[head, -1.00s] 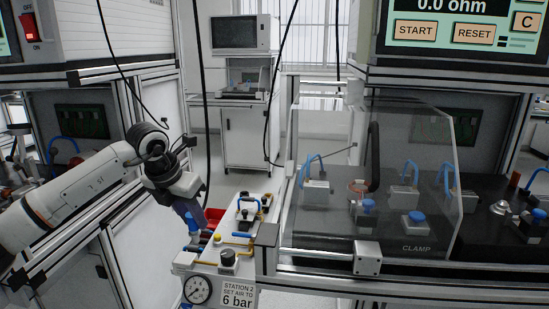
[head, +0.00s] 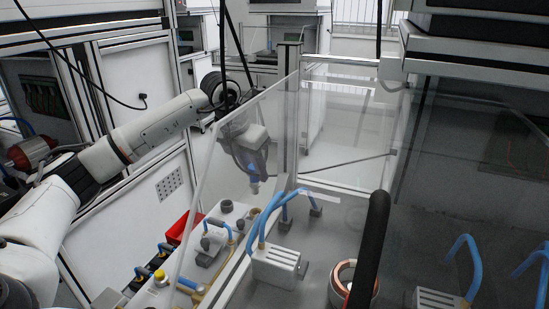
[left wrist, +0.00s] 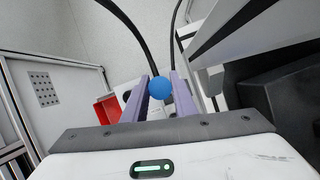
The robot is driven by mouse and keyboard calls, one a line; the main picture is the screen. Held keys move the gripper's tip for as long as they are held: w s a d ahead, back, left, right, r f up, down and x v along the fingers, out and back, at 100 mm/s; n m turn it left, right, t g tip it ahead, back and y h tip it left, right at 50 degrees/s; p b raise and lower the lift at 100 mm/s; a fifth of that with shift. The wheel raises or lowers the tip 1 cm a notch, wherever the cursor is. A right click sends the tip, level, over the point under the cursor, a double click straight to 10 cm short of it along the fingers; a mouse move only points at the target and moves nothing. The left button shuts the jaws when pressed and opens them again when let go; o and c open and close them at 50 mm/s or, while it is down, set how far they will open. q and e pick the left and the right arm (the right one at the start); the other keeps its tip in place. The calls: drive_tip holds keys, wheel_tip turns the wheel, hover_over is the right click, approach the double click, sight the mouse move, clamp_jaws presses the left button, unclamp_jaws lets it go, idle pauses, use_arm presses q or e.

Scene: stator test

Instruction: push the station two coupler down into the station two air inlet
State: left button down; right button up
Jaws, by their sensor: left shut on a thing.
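My left gripper (head: 256,170) points down and shows through the clear guard in the head view. It is shut on the blue coupler (head: 254,181). In the left wrist view the coupler's round blue top (left wrist: 160,88) sits between the two purple fingers (left wrist: 159,98). The coupler is above the far right part of the white air panel (head: 212,232). A grey round fitting (head: 226,206) and a brass-coloured fitting (head: 254,213) stand on the panel near it. I cannot tell which fitting is the station two air inlet, and no label is readable. My right gripper is not in view.
The clear guard (head: 225,160) stands between my view and the left gripper. A red bin (head: 183,228) lies left of the panel. Blue hoses (head: 268,228) rise from a metal block (head: 275,268) on the bench. A thick black hose (head: 371,240) crosses the front.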

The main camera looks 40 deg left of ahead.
use_arm(q)
drive_tip(key=shift+s+f+b, duration=0.2)
drive_tip(key=shift+f+b, duration=0.35)
drive_tip(key=shift+b, duration=0.1)
wheel_tip(320, 180, down, 3)
drive_tip(key=b, duration=0.2)
drive_tip(key=shift+b, duration=0.35)
drive_tip(key=shift+f, duration=0.1)
drive_tip(key=shift+f, duration=0.1)
drive_tip(key=shift+w+f+b, duration=0.1)
drive_tip(key=shift+f+b, duration=0.25)
drive_tip(key=shift+f, duration=0.15)
drive_tip(key=shift+f, duration=0.25)
drive_tip(key=shift+f+b, duration=0.55)
drive_tip(key=shift+f, duration=0.15)
